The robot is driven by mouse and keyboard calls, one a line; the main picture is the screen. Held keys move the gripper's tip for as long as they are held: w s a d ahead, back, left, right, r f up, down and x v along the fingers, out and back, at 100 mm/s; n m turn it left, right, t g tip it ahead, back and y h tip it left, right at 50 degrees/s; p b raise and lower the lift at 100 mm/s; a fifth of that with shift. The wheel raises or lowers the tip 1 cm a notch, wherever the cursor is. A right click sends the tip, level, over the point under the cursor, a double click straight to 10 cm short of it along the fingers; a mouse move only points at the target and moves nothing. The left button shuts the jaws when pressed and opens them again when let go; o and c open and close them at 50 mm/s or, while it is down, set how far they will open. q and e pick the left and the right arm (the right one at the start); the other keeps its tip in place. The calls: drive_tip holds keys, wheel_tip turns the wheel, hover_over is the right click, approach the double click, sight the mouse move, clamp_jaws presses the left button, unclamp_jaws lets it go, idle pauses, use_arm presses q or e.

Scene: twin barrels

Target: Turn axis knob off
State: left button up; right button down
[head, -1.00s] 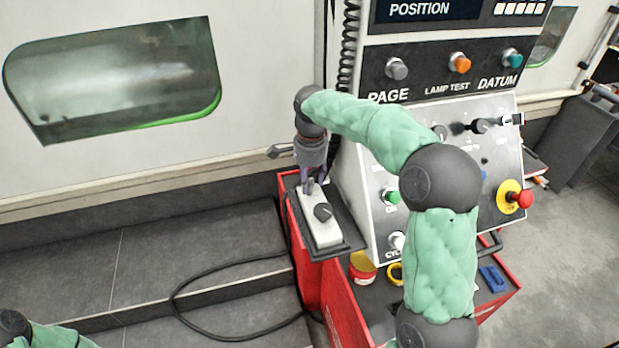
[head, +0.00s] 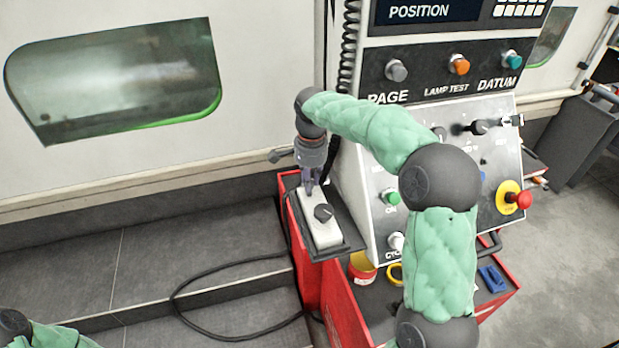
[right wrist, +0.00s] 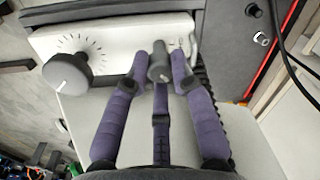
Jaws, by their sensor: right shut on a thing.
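A white control box (head: 321,228) lies on the dark top of the red cart. Its black dial knob (head: 323,212) sits near the middle, and in the right wrist view this dial (right wrist: 68,73) stands left of my fingers, untouched. My right gripper (head: 310,188) points down at the far end of the box. In the right wrist view its purple fingers (right wrist: 158,72) are shut around a smaller grey knob (right wrist: 160,62) on the box face. Small print beside that knob is partly hidden. Only part of my left arm shows at the lower left corner; its gripper is out of frame.
The machine's control panel (head: 455,170) stands right of the box, with a red emergency button (head: 523,199) and a green button (head: 392,197). A black cable (head: 190,320) loops on the floor.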

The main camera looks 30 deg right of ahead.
drive_tip(key=n+p, duration=0.1)
drive_tip(key=n, duration=0.4)
drive_tip(key=shift+p, duration=0.35)
drive_tip(key=n+p, duration=0.1)
drive_tip(key=n, duration=0.4)
idle(0.4)
drive_tip(key=c, duration=1)
unclamp_jaws()
drive_tip(key=shift+w, duration=0.1)
drive_tip(key=shift+c, duration=0.2)
wheel_tip(320, 180, up, 12)
drive_tip(key=shift+d, duration=0.25)
